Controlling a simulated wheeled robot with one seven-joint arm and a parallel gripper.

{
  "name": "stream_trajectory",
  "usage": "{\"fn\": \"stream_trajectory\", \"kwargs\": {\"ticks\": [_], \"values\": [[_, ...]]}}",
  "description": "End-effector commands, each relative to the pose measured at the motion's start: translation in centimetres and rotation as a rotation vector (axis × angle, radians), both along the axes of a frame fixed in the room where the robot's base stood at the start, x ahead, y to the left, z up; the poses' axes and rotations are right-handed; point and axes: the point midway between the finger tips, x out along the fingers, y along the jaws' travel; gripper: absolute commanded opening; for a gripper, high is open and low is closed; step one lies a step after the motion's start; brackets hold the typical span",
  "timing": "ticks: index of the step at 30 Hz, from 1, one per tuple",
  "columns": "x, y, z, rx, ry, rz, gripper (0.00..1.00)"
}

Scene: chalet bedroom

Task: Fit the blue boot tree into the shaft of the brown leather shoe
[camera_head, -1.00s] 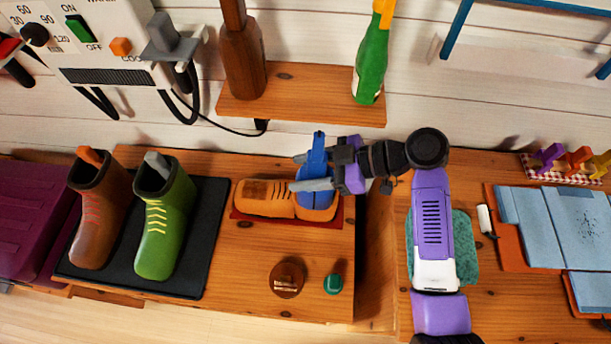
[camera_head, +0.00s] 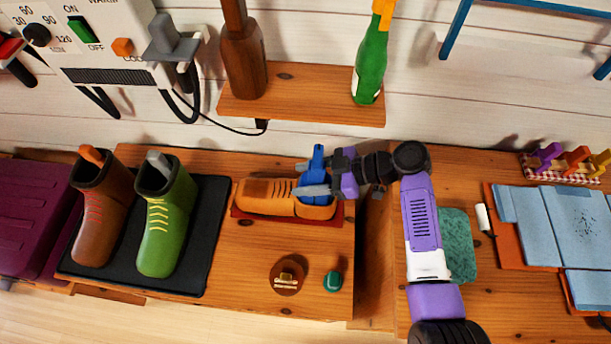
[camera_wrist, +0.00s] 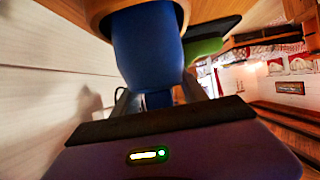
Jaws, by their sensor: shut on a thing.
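A low tan-brown leather shoe (camera_head: 265,194) lies on a red mat (camera_head: 272,220), toe to the left. The blue boot tree (camera_head: 318,190) stands at the heel end of the shoe, its lower part hidden in or behind the shoe's opening. Its narrow blue top sticks up above my gripper. My gripper (camera_head: 312,178) comes from the right and is shut on the boot tree. In the wrist view the blue boot tree (camera_wrist: 150,50) fills the upper middle, against the shoe's tan edge (camera_wrist: 100,8). How deep it sits inside is hard to tell.
A brown boot (camera_head: 95,220) and a green boot (camera_head: 165,220) stand on a black tray (camera_head: 215,235) at left. A round brown tin (camera_head: 287,278) and a small green item (camera_head: 333,281) sit in front. A shelf (camera_head: 300,97) with two bottles is behind.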

Motion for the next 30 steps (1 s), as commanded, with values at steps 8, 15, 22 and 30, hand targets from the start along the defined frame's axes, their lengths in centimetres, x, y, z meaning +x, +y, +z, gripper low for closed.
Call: {"fn": "stream_trajectory", "kwargs": {"ticks": [8,15,22,30], "values": [[0.0,0.0,-0.1,0.0,0.001,0.0,0.73],[0.0,0.0,-0.1,0.0,0.001,0.0,0.73],[-0.3,-1.9,0.8,0.001,-0.001,-0.003,0.73],[-1.3,-6.9,3.3,0.0,-0.001,-0.005,0.73]]}}
